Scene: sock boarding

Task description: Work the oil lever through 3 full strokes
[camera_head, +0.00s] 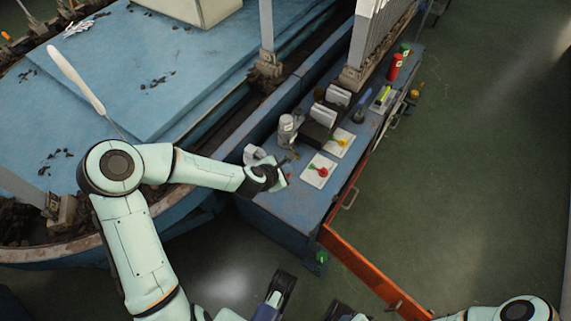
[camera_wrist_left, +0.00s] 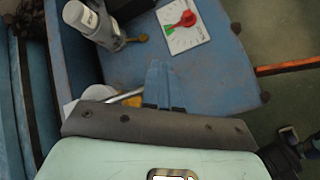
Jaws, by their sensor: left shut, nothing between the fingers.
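A grey cylindrical unit (camera_head: 287,126) stands on the blue bench; it also shows in the left wrist view (camera_wrist_left: 84,18). A short arm with a brownish knob (camera_wrist_left: 143,38) sticks out from its base. A thin pale rod (camera_wrist_left: 124,97) and a yellow-orange piece (camera_wrist_left: 133,101) lie close to my left gripper, partly hidden by its body. I cannot tell which of these is the oil lever. My left gripper (camera_head: 284,180) is shut and empty over the near left part of the bench. Its fingers (camera_wrist_left: 158,84) point toward the dial card.
The blue bench (camera_head: 270,215) has a clear near end. White cards with a red pointer (camera_head: 318,170) and a yellow one (camera_head: 341,141) lie on it. A red bottle (camera_head: 394,67) stands farther back. An orange rail (camera_head: 365,266) runs off the near right corner.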

